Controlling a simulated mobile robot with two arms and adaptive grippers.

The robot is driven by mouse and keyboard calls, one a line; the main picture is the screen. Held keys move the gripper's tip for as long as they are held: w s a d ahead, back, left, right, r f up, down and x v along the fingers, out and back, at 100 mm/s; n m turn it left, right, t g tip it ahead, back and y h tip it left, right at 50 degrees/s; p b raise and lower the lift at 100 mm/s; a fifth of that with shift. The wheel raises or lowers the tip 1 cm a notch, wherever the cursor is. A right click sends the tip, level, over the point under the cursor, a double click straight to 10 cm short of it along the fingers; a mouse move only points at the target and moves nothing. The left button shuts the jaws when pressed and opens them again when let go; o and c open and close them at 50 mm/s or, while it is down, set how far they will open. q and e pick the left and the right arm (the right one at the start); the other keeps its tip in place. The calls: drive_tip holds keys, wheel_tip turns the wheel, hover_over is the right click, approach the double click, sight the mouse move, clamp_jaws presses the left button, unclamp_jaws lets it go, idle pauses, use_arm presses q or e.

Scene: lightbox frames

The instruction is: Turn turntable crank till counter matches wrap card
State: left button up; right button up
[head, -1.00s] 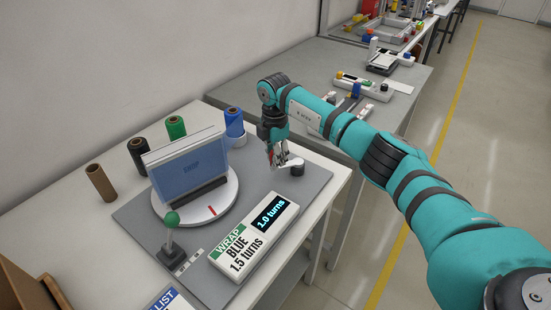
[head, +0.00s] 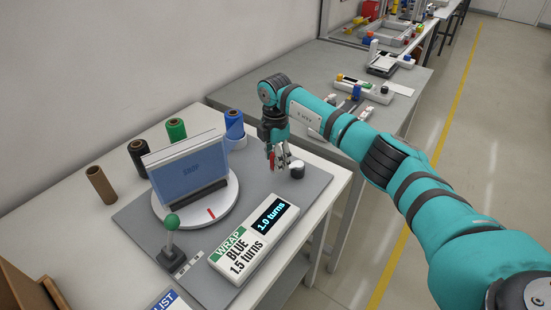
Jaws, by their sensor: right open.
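The round white turntable (head: 168,215) carries an upright grey-blue panel (head: 188,168) and has a red mark on its near rim. The wrap card (head: 238,258) reads "WRAP BLUE 1.5 turns". The counter display (head: 270,217) beside this text reads "1.0 turns". A small pale piece with a dark base (head: 297,170) at the mat's right edge may be the crank; its shape is too small to tell. My right gripper (head: 278,166) is open, pointing down just left of this piece, and appears empty. My left gripper is out of view.
A green-knobbed lever (head: 171,235) stands in front of the turntable. Brown (head: 100,184), black (head: 139,157), green (head: 176,130) and blue (head: 234,125) rolls stand behind. A grey bench (head: 330,75) with other equipment lies beyond.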

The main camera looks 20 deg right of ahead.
wheel_tip(320, 180, up, 12)
drive_tip(key=shift+f, duration=0.15)
idle(0.4)
